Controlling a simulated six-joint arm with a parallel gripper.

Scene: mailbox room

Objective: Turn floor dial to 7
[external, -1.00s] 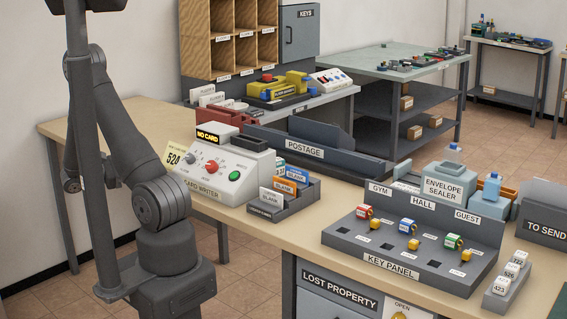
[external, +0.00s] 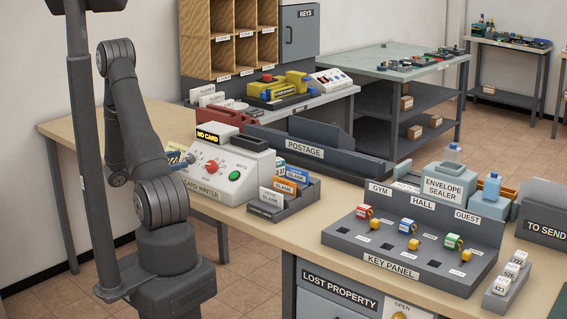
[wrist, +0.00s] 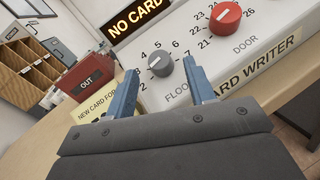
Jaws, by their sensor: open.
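The floor dial (wrist: 160,64) is a small grey knob with a white pointer mark, on the sloped white face of the card writer (external: 236,160). Numbers ring it in the wrist view, with 5 and 6 along its upper side. I cannot tell for sure which number the mark points at. My gripper (wrist: 160,70) is open, its two blue fingers one on each side of the dial in the wrist view. The fingertips are close to the dial; I cannot tell whether they touch it. In the external view my gripper (external: 182,160) is at the card writer's left end, partly hidden by my arm.
The red door dial (wrist: 226,18) sits right of the floor dial, near my right finger. A NO CARD display (wrist: 138,20) is above. A green button (external: 235,176) is further right. A red OUT tray (wrist: 86,83) stands to the left in the wrist view.

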